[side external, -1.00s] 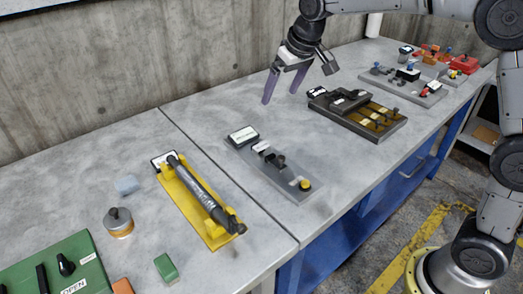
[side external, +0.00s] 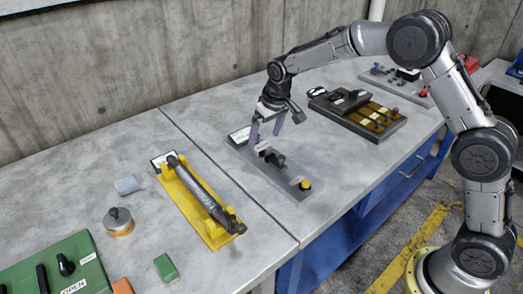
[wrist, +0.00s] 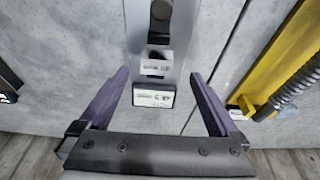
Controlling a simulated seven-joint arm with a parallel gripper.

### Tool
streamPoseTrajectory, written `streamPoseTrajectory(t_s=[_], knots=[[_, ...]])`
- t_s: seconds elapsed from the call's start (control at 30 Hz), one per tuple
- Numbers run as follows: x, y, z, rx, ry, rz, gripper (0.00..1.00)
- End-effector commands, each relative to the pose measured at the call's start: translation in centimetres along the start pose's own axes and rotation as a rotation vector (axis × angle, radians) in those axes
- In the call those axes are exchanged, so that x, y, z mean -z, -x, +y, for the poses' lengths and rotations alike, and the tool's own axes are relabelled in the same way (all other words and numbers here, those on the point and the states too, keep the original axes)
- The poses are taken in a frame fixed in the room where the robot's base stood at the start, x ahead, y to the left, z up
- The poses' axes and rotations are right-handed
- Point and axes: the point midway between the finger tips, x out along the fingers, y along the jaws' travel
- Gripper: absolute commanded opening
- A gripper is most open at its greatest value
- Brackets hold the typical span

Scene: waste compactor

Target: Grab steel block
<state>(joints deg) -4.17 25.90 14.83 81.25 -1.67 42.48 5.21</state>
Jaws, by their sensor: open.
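A small blue-grey block (side external: 127,185), which looks like the steel block, lies on the left part of the bench in the side view. It sits left of the yellow cradle and behind a round knobbed weight. My gripper (side external: 264,140) is open and empty, well to the right of the block, over the back part of a grey plate with fixtures. In the wrist view my gripper (wrist: 160,75) has its two purple fingers spread to either side of that plate. The block does not show in the wrist view.
The yellow cradle (side external: 218,238) with a dark cylinder stands between my gripper and the block. The round weight (side external: 118,222), a green block (side external: 166,267) and a green panel (side external: 60,270) are near the block. A concrete wall is behind.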

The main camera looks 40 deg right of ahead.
Motion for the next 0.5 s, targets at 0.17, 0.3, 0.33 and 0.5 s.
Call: streamPoseTrajectory(t_s=[0.17,0.3,0.33,0.5], knots=[[0.4,-2.6,0.5,0.0,-0.002,-0.005,0.97],[0.5,-4.2,0.6,0.0,-0.001,-0.003,0.97],[0.5,-4.5,0.6,0.0,-0.001,-0.003,0.97],[0.5,-4.9,0.5,0.0,-0.001,0.0,0.97]])
